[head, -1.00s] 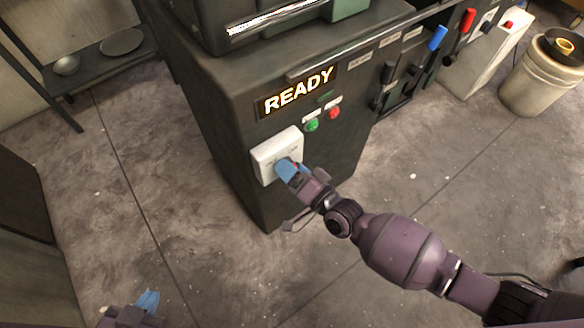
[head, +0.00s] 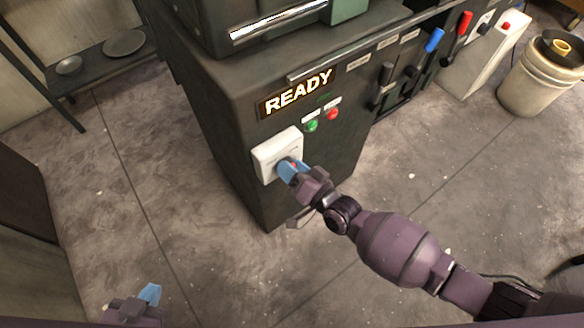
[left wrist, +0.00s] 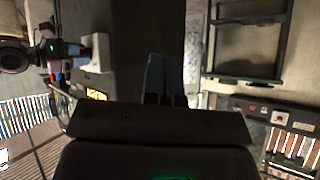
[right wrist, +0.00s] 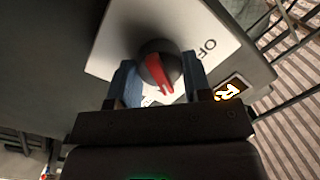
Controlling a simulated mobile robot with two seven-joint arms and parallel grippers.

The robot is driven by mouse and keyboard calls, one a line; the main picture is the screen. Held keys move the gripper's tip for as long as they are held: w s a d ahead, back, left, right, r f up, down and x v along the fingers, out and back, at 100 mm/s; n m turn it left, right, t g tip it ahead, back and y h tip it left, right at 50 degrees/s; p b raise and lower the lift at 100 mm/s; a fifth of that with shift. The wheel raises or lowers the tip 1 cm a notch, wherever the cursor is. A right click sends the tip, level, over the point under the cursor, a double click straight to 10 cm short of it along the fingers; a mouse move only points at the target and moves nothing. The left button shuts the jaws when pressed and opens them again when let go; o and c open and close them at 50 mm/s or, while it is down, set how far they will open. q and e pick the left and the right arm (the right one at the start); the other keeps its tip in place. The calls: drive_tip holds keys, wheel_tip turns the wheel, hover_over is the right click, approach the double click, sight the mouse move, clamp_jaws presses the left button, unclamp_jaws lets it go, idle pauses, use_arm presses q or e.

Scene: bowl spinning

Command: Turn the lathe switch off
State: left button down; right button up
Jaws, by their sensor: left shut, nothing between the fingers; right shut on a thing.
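The lathe switch is a black round knob with a red pointer (right wrist: 158,68) on a white switch box, seen close in the right wrist view. The white switch box (head: 277,150) is on the dark lathe cabinet in the head view. The word OFF is printed right of the knob in the right wrist view. My right gripper (head: 291,169) is shut on the knob, one blue finger on each side; its fingers also show in the right wrist view (right wrist: 162,82). My left gripper (head: 149,293) is shut and empty, low at the left of the head view, far from the switch.
The dark cabinet (head: 235,130) has a lit READY sign (head: 299,92), a green button (head: 312,126) and a red button (head: 333,113). Levers with blue (head: 434,40) and red handles are to the right. A pale bucket (head: 537,85) stands far right. Floor in front is clear.

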drive_tip(key=n+p, duration=0.1)
drive_tip(key=n, duration=0.3)
drive_tip(key=shift+a+r+p, duration=0.1)
drive_tip(key=shift+r+p, duration=0.2)
drive_tip(key=shift+p, duration=0.1)
drive_tip(key=n+h+p, duration=0.1)
drive_tip(key=n, duration=0.1)
drive_tip(key=shift+n, duration=0.4)
drive_tip(key=shift+s+n+p, duration=0.1)
drive_tip(key=shift+n+p, duration=0.25)
drive_tip(key=shift+n, duration=0.85)
drive_tip(key=n+h, duration=0.1)
drive_tip(key=n, duration=0.2)
drive_tip(key=shift+s+a+f+p, duration=0.1)
drive_tip(key=shift+f+p, duration=0.05)
drive_tip(key=shift+p, duration=0.2)
drive_tip(key=shift+n+t, duration=0.3)
drive_tip(key=shift+n, duration=0.4)
use_arm(q)
drive_tip(key=shift+s+a+r+n, duration=0.3)
drive_tip(key=shift+s+r+n, duration=0.2)
drive_tip(key=shift+s+r, duration=0.3)
drive_tip(key=shift+w+r, duration=0.1)
drive_tip(key=shift+w, duration=0.2)
use_arm(e)
drive_tip(key=shift+n, duration=0.3)
drive_tip(key=o, duration=0.9)
